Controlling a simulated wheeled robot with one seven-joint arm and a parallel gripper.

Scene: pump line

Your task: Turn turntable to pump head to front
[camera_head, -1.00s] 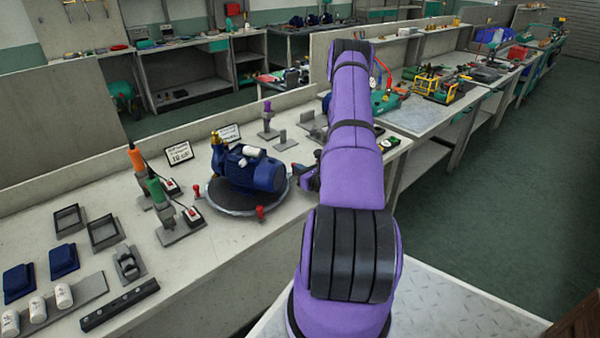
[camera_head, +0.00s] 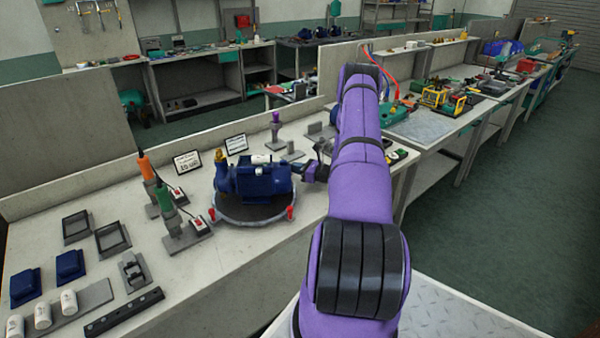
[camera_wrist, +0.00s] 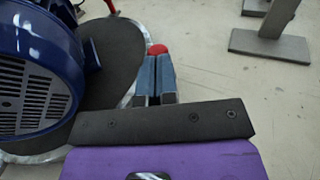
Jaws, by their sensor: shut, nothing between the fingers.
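The round turntable (camera_head: 255,211) stands on the bench with a grey rim and a dark top. It carries a blue pump (camera_head: 262,182), whose brass fitting (camera_head: 219,172) is at the left and whose motor end points right. Red knobs sit on the rim at front left (camera_head: 212,214) and front right (camera_head: 291,213). My gripper (camera_wrist: 156,62) is shut and empty at the turntable's edge. In the wrist view its fingertips are right at another red knob (camera_wrist: 157,49); I cannot tell whether they touch. The vented motor end (camera_wrist: 40,85) is close left of the fingers.
Upright tools with orange (camera_head: 145,167) and green (camera_head: 164,198) handles stand left of the turntable. Two label cards (camera_head: 187,162) and a purple-topped tool (camera_head: 276,128) stand behind it. A grey stand (camera_wrist: 270,40) is beyond my gripper. Bare bench lies in front.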

